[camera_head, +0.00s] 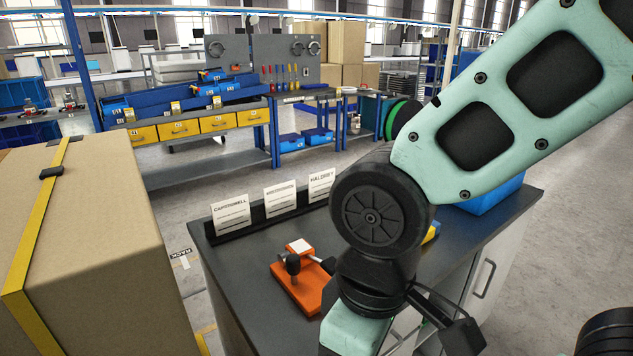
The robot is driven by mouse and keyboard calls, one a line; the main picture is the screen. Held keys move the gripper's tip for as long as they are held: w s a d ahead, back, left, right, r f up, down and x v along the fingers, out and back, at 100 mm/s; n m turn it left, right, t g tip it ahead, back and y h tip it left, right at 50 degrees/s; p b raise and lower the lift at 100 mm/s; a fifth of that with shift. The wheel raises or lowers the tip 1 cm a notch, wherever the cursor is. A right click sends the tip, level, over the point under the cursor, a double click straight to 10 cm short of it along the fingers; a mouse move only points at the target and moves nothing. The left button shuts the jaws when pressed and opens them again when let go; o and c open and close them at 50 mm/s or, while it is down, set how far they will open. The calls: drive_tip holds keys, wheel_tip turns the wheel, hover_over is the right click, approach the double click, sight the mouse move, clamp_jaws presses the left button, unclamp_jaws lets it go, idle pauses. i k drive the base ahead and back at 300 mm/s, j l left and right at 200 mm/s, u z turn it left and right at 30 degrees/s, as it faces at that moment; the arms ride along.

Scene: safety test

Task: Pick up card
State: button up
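Three white cards with printed names stand in a row in a black holder (245,232) along the back edge of the dark worktop. The left card (231,213) and the middle card (281,198) have small print that is hard to read. The right card (321,186) appears to read "HALDREY". The holder's right end is close to or behind my arm. My arm crosses the right half of the view and runs down out of the bottom edge. My gripper's fingers cannot be made out, so nothing shows of their state.
On the dark worktop (245,275) lies an orange fixture (300,285) with a black knob and a white piece. A blue bin (490,198) and a yellow item (432,232) are partly behind my arm. A large cardboard box (90,240) stands left. Bare worktop lies before the cards.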

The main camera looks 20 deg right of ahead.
sight(280, 199)
drive_tip(key=u, duration=1.25)
drive_tip(key=z, duration=1.25)
drive_tip(key=i+l+u, duration=0.25)
drive_tip(key=l, duration=0.3)
drive_tip(key=i+l+u, duration=0.25)
drive_tip(key=l, duration=0.4)
drive_tip(key=i, duration=0.1)
